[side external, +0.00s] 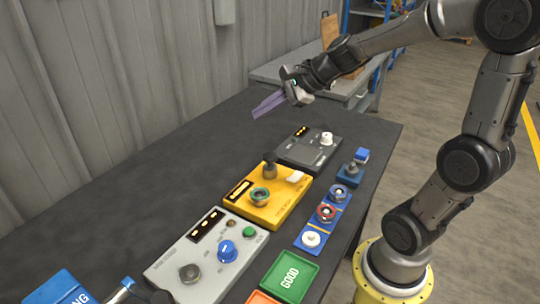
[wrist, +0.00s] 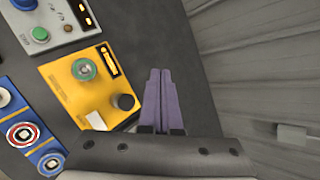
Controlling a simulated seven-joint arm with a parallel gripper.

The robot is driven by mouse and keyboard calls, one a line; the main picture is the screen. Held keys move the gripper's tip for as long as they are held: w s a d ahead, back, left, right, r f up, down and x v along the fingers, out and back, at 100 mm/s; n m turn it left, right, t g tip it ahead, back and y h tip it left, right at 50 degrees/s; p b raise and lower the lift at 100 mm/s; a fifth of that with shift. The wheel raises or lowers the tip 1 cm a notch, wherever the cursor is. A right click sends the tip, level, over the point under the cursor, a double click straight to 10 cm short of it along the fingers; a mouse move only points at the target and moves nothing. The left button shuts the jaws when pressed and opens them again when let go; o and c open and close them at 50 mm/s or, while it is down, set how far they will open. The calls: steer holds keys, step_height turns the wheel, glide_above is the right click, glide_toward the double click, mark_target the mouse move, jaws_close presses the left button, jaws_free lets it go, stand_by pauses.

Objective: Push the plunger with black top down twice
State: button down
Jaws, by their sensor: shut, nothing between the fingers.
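A plunger with a black top (side external: 270,166) stands upright on the yellow box (side external: 283,206) in the middle of the table. In the wrist view the black top (wrist: 124,102) shows near the right edge of the yellow box (wrist: 66,84). My gripper (side external: 256,111) is shut and empty, its purple fingers pressed together. It is raised above the table, behind the boxes and up from the plunger in the side view. In the wrist view my gripper (wrist: 157,72) is just right of the black top and apart from it.
The yellow box also bears a green-ringed knob (side external: 260,196) and a white switch (side external: 295,177). A grey box (side external: 196,255) stands in front and a dark box (side external: 309,149) behind. Blue stands (side external: 327,213) with rings line the right. The table left of the boxes is clear, up to the corrugated wall (side external: 110,80).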

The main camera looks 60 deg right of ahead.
steer(key=m, duration=0.2)
glide_above(274, 155)
step_height(274, 155, down, 3)
steer(key=shift+s+h, duration=0.1)
steer(key=shift+h, duration=0.2)
steer(key=shift+f, duration=0.15)
steer(key=shift+f, duration=4.3)
steer(key=shift+f, duration=0.1)
steer(key=shift+f, duration=0.3)
